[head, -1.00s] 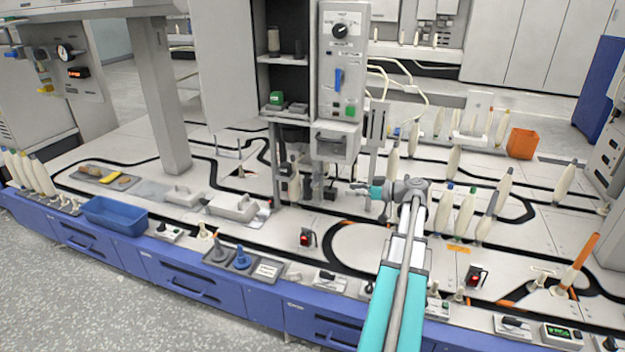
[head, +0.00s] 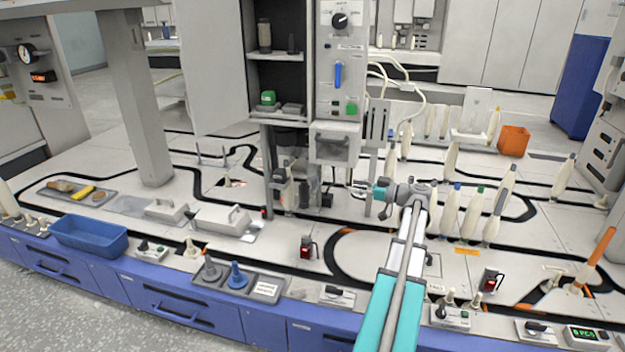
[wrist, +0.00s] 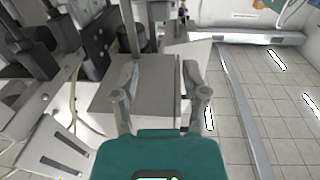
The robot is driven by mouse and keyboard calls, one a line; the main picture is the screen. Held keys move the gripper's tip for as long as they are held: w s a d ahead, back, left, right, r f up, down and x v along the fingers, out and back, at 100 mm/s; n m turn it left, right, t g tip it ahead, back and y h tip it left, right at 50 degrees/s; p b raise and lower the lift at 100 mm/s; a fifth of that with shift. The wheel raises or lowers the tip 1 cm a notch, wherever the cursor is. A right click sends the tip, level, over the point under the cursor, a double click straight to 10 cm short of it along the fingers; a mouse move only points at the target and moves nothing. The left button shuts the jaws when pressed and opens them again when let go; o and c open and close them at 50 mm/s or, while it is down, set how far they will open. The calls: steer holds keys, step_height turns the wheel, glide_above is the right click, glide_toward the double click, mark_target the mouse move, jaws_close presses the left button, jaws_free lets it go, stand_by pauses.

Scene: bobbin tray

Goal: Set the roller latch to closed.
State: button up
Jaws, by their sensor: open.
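I cannot pick out the roller latch for certain in either view. My gripper (head: 358,188) reaches left toward the lower works of the tall grey machine (head: 338,100). In the wrist view my gripper (wrist: 162,78) has its two fingers spread apart, with nothing held between them. A plain grey block (wrist: 135,100) lies beyond and below the fingers; I cannot tell whether they touch it. Dark rollers or cylinders and grey brackets (wrist: 90,48) stand to the left of the fingers. The machine's inner parts are small and partly hidden in the head view.
White bobbins (head: 470,210) stand right of my arm. A blue tray (head: 88,236) and small lever switches (head: 338,295) line the front edge. An orange bin (head: 513,141) stands at the back right. A grey post (head: 148,100) rises at the left.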

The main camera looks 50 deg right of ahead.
mark_target(318, 179)
steer(key=shift+w+a, duration=0.1)
steer(key=shift+w, duration=0.1)
steer(key=shift+x, duration=6.7)
jaws_close()
